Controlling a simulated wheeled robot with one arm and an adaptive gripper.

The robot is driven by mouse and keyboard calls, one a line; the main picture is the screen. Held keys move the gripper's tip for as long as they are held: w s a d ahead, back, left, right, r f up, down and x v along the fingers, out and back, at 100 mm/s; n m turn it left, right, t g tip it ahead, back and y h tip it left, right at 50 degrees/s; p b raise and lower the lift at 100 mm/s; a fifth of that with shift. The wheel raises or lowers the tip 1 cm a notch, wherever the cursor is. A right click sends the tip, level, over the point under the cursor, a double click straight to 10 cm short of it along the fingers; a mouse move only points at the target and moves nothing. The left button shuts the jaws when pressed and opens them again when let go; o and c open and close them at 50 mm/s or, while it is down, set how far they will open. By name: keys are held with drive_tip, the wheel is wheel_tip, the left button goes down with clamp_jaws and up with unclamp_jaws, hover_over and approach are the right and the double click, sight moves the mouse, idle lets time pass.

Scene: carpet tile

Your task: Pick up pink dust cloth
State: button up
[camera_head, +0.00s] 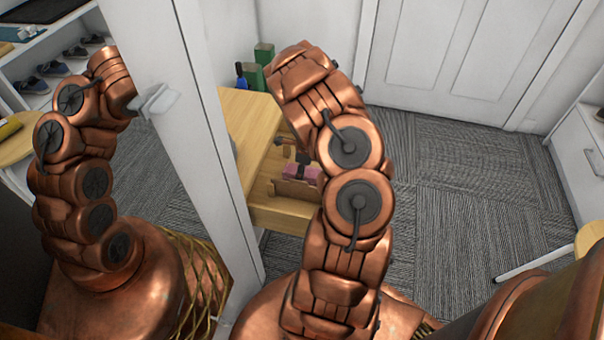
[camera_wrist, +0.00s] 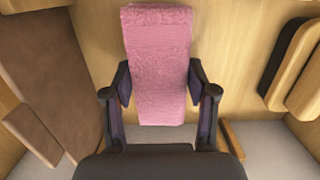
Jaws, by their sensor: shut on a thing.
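The pink dust cloth (camera_wrist: 157,45) is a folded, fuzzy strip in the upper middle of the wrist view. My gripper (camera_wrist: 158,85) has a finger on each side of the cloth and is shut on it. In the head view the cloth (camera_head: 300,172) shows as a small pink patch at an open wooden drawer (camera_head: 285,214), partly hidden by my arm. My gripper (camera_head: 303,158) is small and dark there, at the cloth.
In the wrist view, a brown flat piece (camera_wrist: 55,70) lies left and a dark-edged wooden object (camera_wrist: 291,62) lies right. A wooden cabinet top (camera_head: 247,125) stands beside a mirror (camera_head: 160,170) reflecting my arm. Green containers (camera_head: 263,54) stand behind. Carpet (camera_head: 470,190) at right is clear.

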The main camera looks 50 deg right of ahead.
drive_tip(key=shift+r, duration=0.15)
wheel_tip(320, 180, up, 10)
drive_tip(key=shift+f+p, duration=0.15)
drive_tip(key=shift+p, duration=0.85)
